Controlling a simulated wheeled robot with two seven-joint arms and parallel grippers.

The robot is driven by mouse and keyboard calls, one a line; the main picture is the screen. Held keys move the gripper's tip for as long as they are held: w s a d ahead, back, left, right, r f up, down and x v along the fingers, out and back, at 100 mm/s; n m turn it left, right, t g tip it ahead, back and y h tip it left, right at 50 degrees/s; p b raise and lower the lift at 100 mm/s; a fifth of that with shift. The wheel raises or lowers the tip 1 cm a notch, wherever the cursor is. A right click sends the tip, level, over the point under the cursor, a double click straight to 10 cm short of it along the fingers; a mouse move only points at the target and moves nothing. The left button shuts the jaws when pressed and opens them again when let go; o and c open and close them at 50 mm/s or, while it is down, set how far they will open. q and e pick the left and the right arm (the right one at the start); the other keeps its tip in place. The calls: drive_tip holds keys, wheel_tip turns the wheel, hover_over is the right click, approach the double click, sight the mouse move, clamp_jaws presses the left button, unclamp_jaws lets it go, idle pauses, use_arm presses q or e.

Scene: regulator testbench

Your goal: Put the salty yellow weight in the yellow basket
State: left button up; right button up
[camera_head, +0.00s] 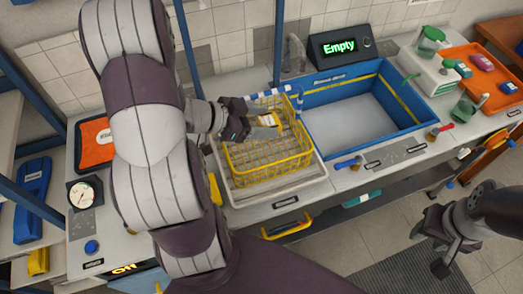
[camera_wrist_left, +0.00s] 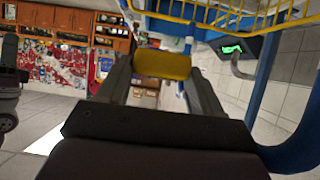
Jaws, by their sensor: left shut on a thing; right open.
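The yellow wire basket (camera_head: 240,172) stands in a light tray on the bench, left of the blue basin. My left gripper (camera_head: 264,124) is over the back part of the basket, shut on the yellow weight (camera_wrist_left: 163,65). The weight shows between the two fingers in the left wrist view. In the head view only a small pale and yellow part of it (camera_head: 267,118) shows between the fingers. The basket's rim also shows at the top of the left wrist view (camera_wrist_left: 215,14). My right gripper (camera_head: 441,250) is open, away from the bench at the lower right.
The blue-walled basin (camera_head: 370,117) stands right of the basket. Behind it is a display reading "Empty" (camera_head: 340,46). Blue posts rise behind the basket. A round gauge (camera_head: 83,194) and an orange tray (camera_head: 96,143) are at the left. Red and blue valve handles line the front edge.

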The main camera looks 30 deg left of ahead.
use_arm(q)
drive_tip(key=f, duration=0.3)
drive_tip(key=f+b, duration=0.1)
drive_tip(key=f, duration=0.7)
drive_tip(key=shift+s+b, duration=0.35)
drive_tip(key=shift+f, duration=0.4)
use_arm(e)
drive_tip(key=shift+s+f, duration=0.3)
drive_tip(key=shift+f, duration=0.55)
